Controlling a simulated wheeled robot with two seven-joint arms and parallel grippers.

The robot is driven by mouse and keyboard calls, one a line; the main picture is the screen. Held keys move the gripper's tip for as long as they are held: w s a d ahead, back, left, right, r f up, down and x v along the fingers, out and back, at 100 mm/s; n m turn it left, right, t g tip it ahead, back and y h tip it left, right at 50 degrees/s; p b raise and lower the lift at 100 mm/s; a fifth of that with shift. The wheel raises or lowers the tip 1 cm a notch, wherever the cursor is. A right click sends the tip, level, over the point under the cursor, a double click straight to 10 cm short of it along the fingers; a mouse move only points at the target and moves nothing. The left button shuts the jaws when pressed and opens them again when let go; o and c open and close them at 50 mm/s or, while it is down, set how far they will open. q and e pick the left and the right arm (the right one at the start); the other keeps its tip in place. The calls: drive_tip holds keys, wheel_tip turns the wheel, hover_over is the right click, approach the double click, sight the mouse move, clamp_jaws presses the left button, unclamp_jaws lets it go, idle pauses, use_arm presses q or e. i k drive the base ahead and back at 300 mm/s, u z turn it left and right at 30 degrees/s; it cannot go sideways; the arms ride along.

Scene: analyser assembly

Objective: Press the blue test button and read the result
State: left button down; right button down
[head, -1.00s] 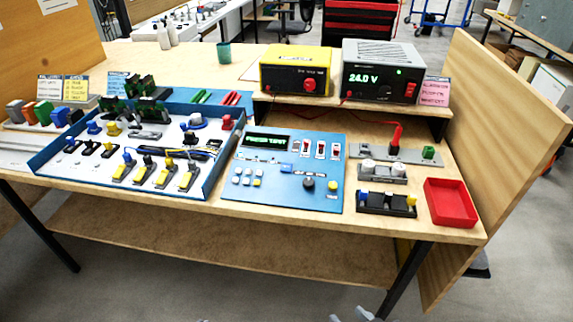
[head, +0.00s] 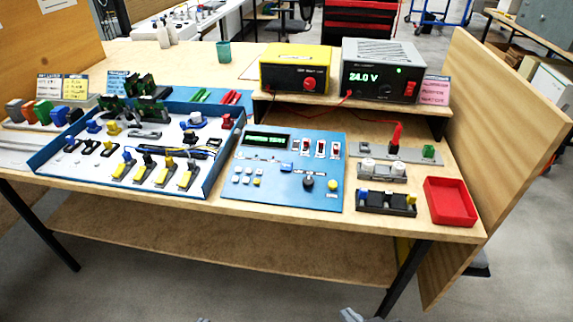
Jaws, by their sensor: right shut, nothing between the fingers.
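The blue analyser panel (head: 238,205) lies on the front middle of the bench. A blue button (head: 286,168) sits near its centre, below the display. The dark display (head: 266,142) shows a line of green text that is too small to read surely. My right gripper (head: 351,315) shows only as a small grey piece at the bottom edge, in front of and well below the bench top. It is shut and empty, apart from the panel.
A blue-walled tray (head: 208,180) of parts stands left of the panel. A red bin (head: 450,202) and a dark parts holder (head: 386,204) stand to its right. Behind are a yellow meter (head: 294,70) and a grey power supply (head: 381,72) reading 24.0 V.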

sight(285, 166)
drive_tip(key=u, duration=1.95)
drive_tip(key=i, duration=1)
drive_tip(key=z, duration=3)
